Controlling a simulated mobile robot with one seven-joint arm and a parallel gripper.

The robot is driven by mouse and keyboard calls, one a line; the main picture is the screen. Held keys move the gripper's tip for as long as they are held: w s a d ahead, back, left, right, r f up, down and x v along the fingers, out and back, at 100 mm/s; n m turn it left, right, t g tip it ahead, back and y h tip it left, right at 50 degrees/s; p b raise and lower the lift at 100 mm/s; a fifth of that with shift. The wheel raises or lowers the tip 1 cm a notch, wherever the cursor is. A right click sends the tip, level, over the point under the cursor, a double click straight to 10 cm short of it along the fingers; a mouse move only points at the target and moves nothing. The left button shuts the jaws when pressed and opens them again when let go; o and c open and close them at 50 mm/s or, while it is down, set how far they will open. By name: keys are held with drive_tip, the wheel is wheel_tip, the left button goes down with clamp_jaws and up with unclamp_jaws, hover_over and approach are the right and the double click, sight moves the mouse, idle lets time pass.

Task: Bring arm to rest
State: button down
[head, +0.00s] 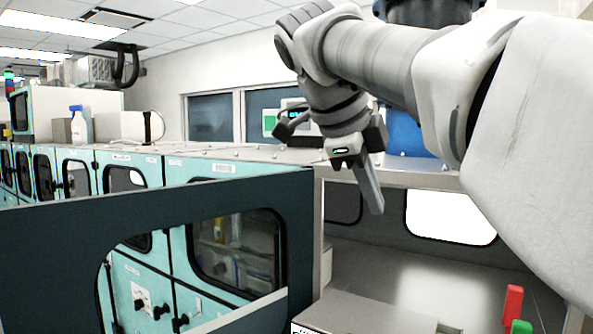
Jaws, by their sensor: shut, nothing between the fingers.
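My arm reaches in from the right in the head view and bends downward. My gripper (371,188) points down and slightly right, with its fingers together and nothing held. It hangs in front of the machine's top ledge and the upper part of an open grey compartment (376,255). I cannot see the gripper touching anything.
A dark open door panel (60,245) with a window crosses the lower left. Teal cabinets (200,177) run along the left, with a spray bottle (78,127) on top. A red piece (513,305) and a green piece (521,327) stand at the lower right.

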drive_tip(key=s+f+n+y, duration=0.1)
drive_tip(key=s+f+n, duration=0.4)
drive_tip(key=f+n, duration=0.3)
drive_tip(key=s+f+n+y, duration=0.2)
drive_tip(key=s+f+n, duration=0.3)
drive_tip(key=f+n, duration=0.3)
drive_tip(key=s+f+n+t+y, duration=0.1)
drive_tip(key=s+f+n+y, duration=0.1)
drive_tip(key=s+f+n, duration=0.3)
wheel_tip(320, 180, down, 6)
drive_tip(key=n, duration=0.3)
drive_tip(key=shift+s, duration=0.35)
